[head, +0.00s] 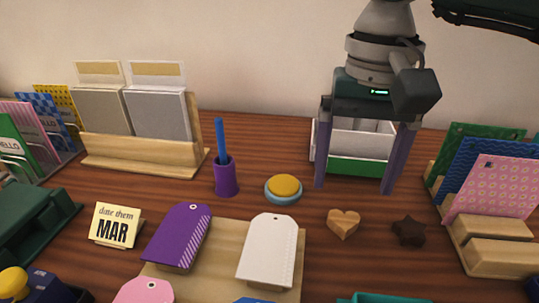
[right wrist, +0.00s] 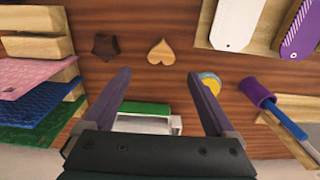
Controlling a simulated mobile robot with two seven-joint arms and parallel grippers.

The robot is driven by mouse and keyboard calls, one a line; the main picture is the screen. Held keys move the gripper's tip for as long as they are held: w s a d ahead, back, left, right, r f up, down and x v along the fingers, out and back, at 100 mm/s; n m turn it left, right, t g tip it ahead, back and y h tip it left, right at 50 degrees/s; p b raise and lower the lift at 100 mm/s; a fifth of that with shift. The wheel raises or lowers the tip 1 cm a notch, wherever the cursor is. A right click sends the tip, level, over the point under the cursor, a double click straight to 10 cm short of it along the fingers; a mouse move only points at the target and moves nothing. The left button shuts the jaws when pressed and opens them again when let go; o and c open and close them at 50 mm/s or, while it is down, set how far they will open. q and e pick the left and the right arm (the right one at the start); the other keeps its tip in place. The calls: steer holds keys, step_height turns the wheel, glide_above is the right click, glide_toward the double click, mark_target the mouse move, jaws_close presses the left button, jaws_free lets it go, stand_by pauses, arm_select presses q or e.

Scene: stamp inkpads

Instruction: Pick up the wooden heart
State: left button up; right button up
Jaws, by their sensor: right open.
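The wooden heart (head: 343,223) is a small light-brown block lying flat on the dark wood table, right of the white tag. It also shows in the right wrist view (right wrist: 161,51), just beyond the fingertips and roughly centred between them. My right gripper (head: 353,190) points down with its two purple fingers wide apart and nothing between them. In the head view it is behind and above the heart, not touching it. The same gripper fills the lower part of the right wrist view (right wrist: 158,75). My left gripper is not in view.
A dark brown star (head: 409,232) lies just right of the heart. A wooden board with the white tag (head: 267,250) is on its left. A yellow-topped round pad (head: 283,188) and purple pen cup (head: 226,176) stand farther left. A white-green box (head: 352,165) is behind the gripper; a card rack (head: 500,257) is at right.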

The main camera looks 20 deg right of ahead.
mark_target(344, 216)
steer(key=f, duration=0.5)
steer(key=shift+s+a, duration=0.25)
steer(key=shift+s, duration=0.1)
steer(key=shift+w+f+b, duration=0.1)
steer(key=shift+f+b, duration=0.2)
steer(key=shift+f, duration=0.15)
steer(key=c, duration=1.4)
steer(key=shift+r, duration=0.2)
